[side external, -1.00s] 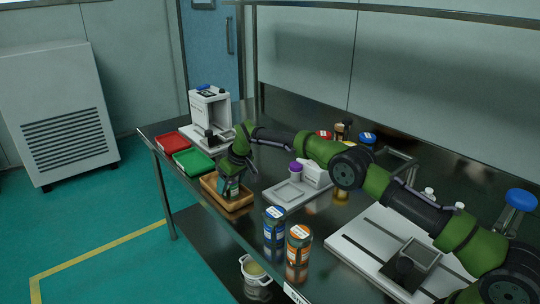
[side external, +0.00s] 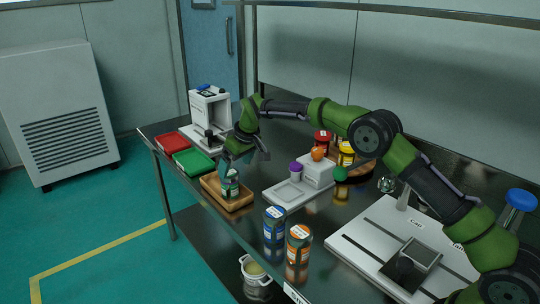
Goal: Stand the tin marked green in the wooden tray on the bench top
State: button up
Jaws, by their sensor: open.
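The tin marked green (side external: 229,187) stands upright in the wooden tray (side external: 236,208) on the bench top, towards its front edge. The tin has a dark green body with a pale label band. My gripper (side external: 244,160) is open and empty, just above the tin and slightly to its right. The fingers appear clear of the tin, though the left finger overlaps the area near its top in this view.
A green tray (side external: 193,161) and a red tray (side external: 171,144) lie left of the wooden tray. A blue tin (side external: 274,225) and an orange tin (side external: 299,245) stand front right. A white scale (side external: 288,195) sits right of the tray. A white machine (side external: 208,108) stands behind.

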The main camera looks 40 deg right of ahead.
jog(key=s+d+r+m+t, duration=0.1)
jog(key=s+d+r+m, duration=0.15)
jog(key=s+r, duration=1.6)
jog(key=s+f+m+t, duration=0.1)
jog(key=s+f+m, duration=0.1)
jog(key=s, duration=1)
jog(key=s+d+f+m+y, duration=0.1)
jog(key=s+f, duration=0.2)
jog(key=s, duration=0.8)
jog(key=shift+s+f+m+t, duration=0.15)
jog(key=shift+s+m+t, duration=0.2)
jog(key=shift+t, duration=0.05)
